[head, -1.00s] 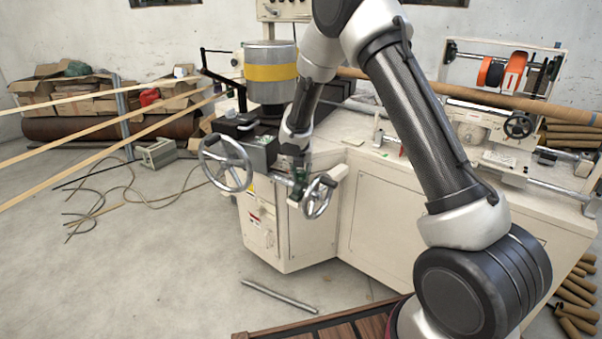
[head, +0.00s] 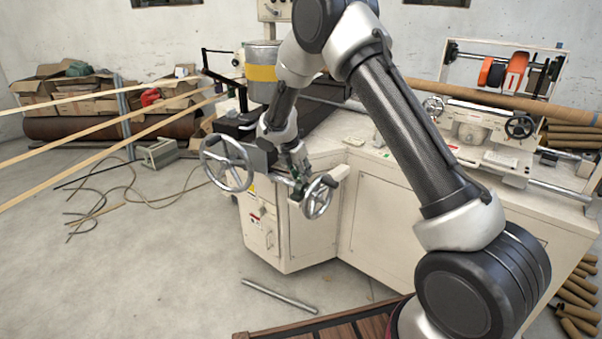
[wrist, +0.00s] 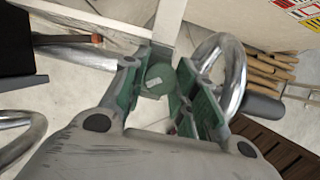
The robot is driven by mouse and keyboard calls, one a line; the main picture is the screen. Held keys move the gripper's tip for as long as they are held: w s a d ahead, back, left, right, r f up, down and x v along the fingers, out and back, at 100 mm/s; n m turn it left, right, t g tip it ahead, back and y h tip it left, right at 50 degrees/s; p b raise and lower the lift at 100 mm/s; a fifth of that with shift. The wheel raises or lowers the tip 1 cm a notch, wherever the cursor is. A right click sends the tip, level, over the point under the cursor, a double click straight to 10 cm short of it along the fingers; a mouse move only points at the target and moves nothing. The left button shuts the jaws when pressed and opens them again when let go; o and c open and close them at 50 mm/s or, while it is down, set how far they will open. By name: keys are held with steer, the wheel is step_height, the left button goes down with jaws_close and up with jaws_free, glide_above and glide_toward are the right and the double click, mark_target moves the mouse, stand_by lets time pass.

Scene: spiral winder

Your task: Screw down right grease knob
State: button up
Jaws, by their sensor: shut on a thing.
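My gripper (head: 299,179) is at the front of the winder, between the large left handwheel (head: 227,163) and the smaller right handwheel (head: 318,197). In the wrist view its two green fingers flank a round dark-green grease knob (wrist: 158,79) with a pale mark on top. My gripper (wrist: 166,92) is shut on this knob. In the head view the knob is hidden by the gripper, and its thread and seating do not show.
The right handwheel's chrome rim (wrist: 236,70) is close beside the right finger in the wrist view. A metal rod (head: 280,296) lies on the floor in front of the cream cabinet (head: 377,215). The yellow-banded drum (head: 262,73) stands behind the arm.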

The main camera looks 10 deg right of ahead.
stand_by(0.4)
steer(key=o, duration=1)
steer(key=v, duration=1.2)
